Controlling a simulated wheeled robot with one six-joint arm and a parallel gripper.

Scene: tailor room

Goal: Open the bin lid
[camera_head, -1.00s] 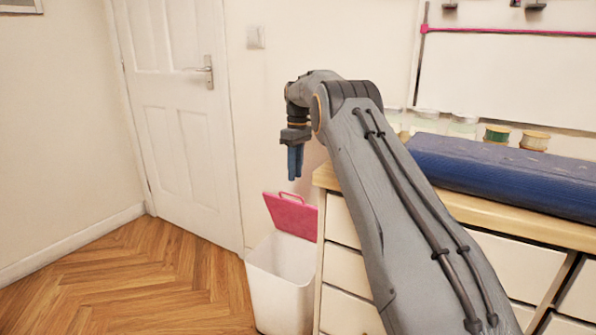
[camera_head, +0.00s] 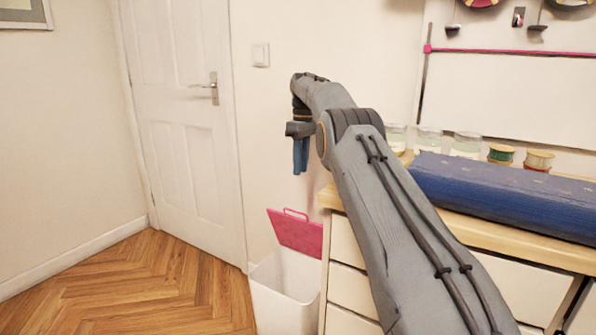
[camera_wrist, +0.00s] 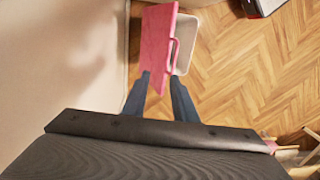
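The white bin (camera_head: 284,292) stands on the floor between the wall and the drawer unit. Its pink lid (camera_head: 298,234) is raised and tilted up from the rim, with a loop handle at its top edge. My gripper (camera_head: 300,172) points down above the lid, with a visible gap between the fingertips and the handle. In the wrist view, the two blue fingers of my gripper (camera_wrist: 160,75) are apart with nothing held. The pink lid (camera_wrist: 156,45) shows beyond and between them, with the bin's white rim (camera_wrist: 188,45) beside it.
A wooden-topped drawer unit (camera_head: 349,287) stands right of the bin, close to my arm. A blue fabric roll (camera_head: 500,188), jars and thread spools lie on its top. A white door (camera_head: 185,130) is at the left. The herringbone floor left of the bin is clear.

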